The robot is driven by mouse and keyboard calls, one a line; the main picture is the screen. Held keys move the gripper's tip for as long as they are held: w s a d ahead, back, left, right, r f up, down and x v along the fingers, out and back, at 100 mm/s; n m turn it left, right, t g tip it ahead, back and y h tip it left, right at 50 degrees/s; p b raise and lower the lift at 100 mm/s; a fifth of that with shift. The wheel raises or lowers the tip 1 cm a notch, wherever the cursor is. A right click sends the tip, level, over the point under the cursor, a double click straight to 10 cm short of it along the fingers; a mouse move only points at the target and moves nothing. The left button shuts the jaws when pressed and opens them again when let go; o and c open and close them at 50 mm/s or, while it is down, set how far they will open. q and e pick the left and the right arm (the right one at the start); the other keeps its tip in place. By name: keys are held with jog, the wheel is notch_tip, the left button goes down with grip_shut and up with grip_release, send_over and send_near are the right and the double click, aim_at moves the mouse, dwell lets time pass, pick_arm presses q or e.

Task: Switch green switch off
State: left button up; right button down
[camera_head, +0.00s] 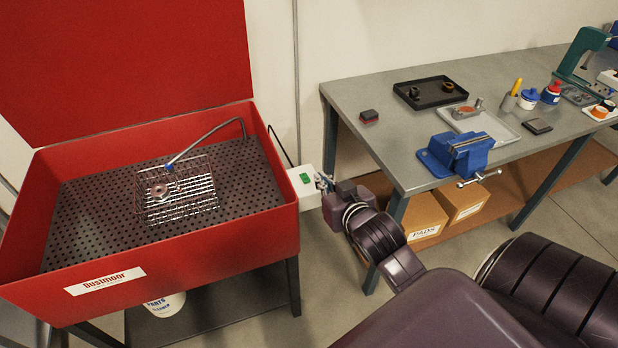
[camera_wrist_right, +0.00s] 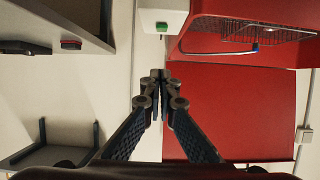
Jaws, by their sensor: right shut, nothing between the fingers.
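The green switch (camera_head: 305,178) sits on a small white box (camera_head: 305,198) on the right side of the red parts washer. In the right wrist view the green switch (camera_wrist_right: 161,27) is near the top, on the white box (camera_wrist_right: 163,8). My right gripper (camera_head: 326,182) is just to the right of the box in the head view, and I cannot tell whether it touches it. In the right wrist view its fingers (camera_wrist_right: 159,75) are shut together and empty, pointing toward the switch, which appears apart from the tips. My left gripper is not in view.
The red parts washer (camera_head: 180,245) with its raised lid stands at the left, holding a wire basket (camera_head: 178,205). A grey workbench (camera_head: 375,125) with a blue vise (camera_head: 460,153) stands at the right. Cardboard boxes (camera_head: 425,215) sit on its lower shelf.

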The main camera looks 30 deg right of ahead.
jog(key=p, duration=0.2)
send_over(309, 187)
notch_tip(309, 187, down, 4)
jog(key=shift+w+r, duration=0.15)
jog(key=shift+r, duration=0.1)
notch_tip(309, 187, down, 3)
jog(key=shift+r, duration=0.15)
jog(key=shift+f+p, duration=0.35)
jog(key=shift+f, duration=0.45)
